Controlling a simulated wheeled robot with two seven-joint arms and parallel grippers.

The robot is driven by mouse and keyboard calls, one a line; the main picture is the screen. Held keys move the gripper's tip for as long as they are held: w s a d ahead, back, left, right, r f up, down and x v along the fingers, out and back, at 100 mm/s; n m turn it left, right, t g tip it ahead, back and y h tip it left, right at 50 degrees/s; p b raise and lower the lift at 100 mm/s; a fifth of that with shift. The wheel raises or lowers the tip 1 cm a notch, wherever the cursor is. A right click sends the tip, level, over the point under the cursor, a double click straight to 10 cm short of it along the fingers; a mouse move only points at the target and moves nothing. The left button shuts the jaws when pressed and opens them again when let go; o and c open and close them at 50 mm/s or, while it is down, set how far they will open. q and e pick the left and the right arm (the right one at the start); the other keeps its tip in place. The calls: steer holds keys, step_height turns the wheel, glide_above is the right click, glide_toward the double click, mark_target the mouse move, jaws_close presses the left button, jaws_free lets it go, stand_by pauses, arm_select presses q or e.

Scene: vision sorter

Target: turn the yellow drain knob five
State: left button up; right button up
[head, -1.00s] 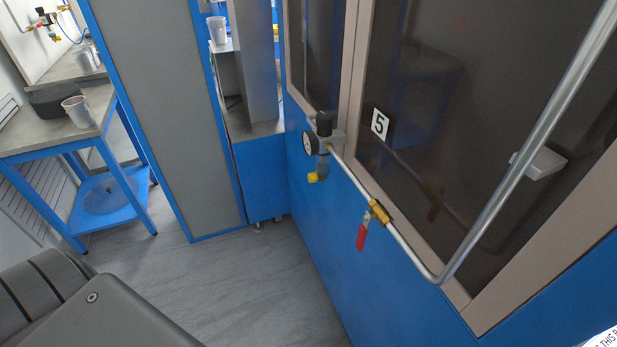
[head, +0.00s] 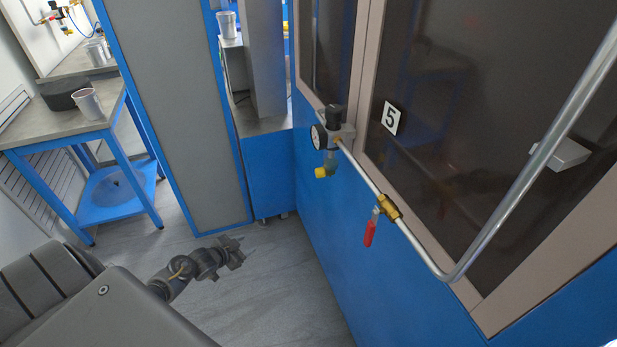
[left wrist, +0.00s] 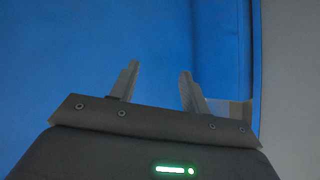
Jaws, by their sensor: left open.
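The yellow drain knob (head: 321,172) sits at the bottom of a clear bowl (head: 331,160) under a black-topped regulator (head: 336,127) with a round gauge (head: 318,137). The assembly is on a metal pipe beside the label 5 (head: 390,118). My left gripper (head: 238,252) is in the lower left of the head view, over the floor, well left of and below the knob. In the left wrist view its two fingers (left wrist: 158,85) stand apart with nothing between them, facing a blue surface. The knob is not in the wrist view. My right gripper is not in view.
A valve with a red lever (head: 370,232) hangs lower on the pipe (head: 500,205). A blue cabinet with dark windows fills the right. A grey panel with blue edges (head: 180,110) and a blue-legged table (head: 60,130) stand left. The floor between is clear.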

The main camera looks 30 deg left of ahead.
mark_target(316, 174)
arm_select(q)
steer(key=w+d+r+m+t+h, duration=0.1)
steer(key=w+d+r+m+h, duration=0.15)
steer(key=r, duration=0.65)
steer(key=w+d+r+m+t+h, duration=0.1)
steer(key=w+d+r+h, duration=0.15)
steer(key=r, duration=0.65)
steer(key=w+d+r+m+t+h, duration=0.2)
steer(key=r+h, duration=0.1)
steer(key=r, duration=0.7)
steer(key=s+d+r+m+g+h, duration=0.1)
steer(key=s+d+r+g+h, duration=0.15)
steer(key=d+r, duration=0.2)
steer(key=shift+t+h, duration=0.35)
steer(key=shift+t, duration=0.1)
steer(key=x, duration=0.3)
steer(key=p+x, duration=0.1)
steer(key=x, duration=0.2)
steer(key=f+x, duration=0.1)
steer(key=x, duration=0.3)
steer(key=shift+d, duration=0.2)
steer(key=shift+w+d, duration=0.1)
steer(key=shift+d, duration=0.05)
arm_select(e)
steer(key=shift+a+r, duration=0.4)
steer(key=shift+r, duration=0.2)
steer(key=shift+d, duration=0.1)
